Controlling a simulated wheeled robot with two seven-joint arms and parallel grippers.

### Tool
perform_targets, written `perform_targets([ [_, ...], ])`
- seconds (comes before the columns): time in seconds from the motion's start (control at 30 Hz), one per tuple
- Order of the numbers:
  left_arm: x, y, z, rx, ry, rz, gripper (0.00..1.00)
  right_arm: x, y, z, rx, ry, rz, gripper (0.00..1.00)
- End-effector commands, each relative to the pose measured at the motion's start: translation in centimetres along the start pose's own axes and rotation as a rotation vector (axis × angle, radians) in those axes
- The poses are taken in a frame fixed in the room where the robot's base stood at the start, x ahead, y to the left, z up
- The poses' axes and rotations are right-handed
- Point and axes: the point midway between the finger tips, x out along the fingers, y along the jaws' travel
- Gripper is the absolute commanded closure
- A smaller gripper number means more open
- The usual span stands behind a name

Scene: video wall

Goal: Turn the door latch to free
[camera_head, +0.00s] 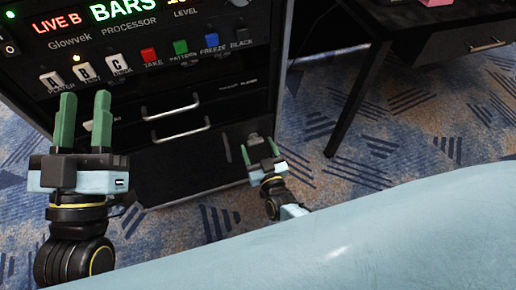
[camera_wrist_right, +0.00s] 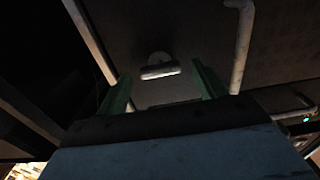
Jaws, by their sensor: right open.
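The door latch (camera_wrist_right: 160,70) is a short pale bar on a round plate, set on a dark door panel (camera_wrist_right: 205,30). It lies crosswise in the right wrist view. In the head view the latch (camera_head: 253,138) is a small grey shape at the right of the rack's lower dark door (camera_head: 185,168). My right gripper (camera_head: 261,154) is open in front of it; in the right wrist view its green fingers (camera_wrist_right: 162,78) stand on either side of the latch, with no clear contact. My left gripper (camera_head: 84,108) is open and empty before the rack.
The rack front carries lit displays and coloured buttons (camera_head: 180,50). Two bar handles (camera_head: 180,131) stick out above the lower door. A pale rod (camera_wrist_right: 242,45) stands right of the latch in the right wrist view. A dark desk (camera_head: 430,45) stands at the right on patterned carpet.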

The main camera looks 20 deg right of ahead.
Motion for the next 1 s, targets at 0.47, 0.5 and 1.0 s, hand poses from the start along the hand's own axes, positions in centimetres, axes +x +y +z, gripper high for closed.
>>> perform_targets([
  [0.47, 0.00, 0.10, -0.60, -0.002, 0.037, 0.002, 0.64, 0.43, -0.02, -0.02, 0.000, 0.000, 0.000, 0.40],
  [0.5, 0.00, 0.10, -0.60, -0.002, 0.037, 0.002, 0.64, 0.43, -0.02, -0.02, 0.000, 0.000, 0.000, 0.45],
  [1.0, -0.03, 0.10, -0.57, -0.002, 0.039, 0.002, 0.64, 0.40, -0.01, 0.01, 0.025, 0.000, 0.000, 0.76],
])
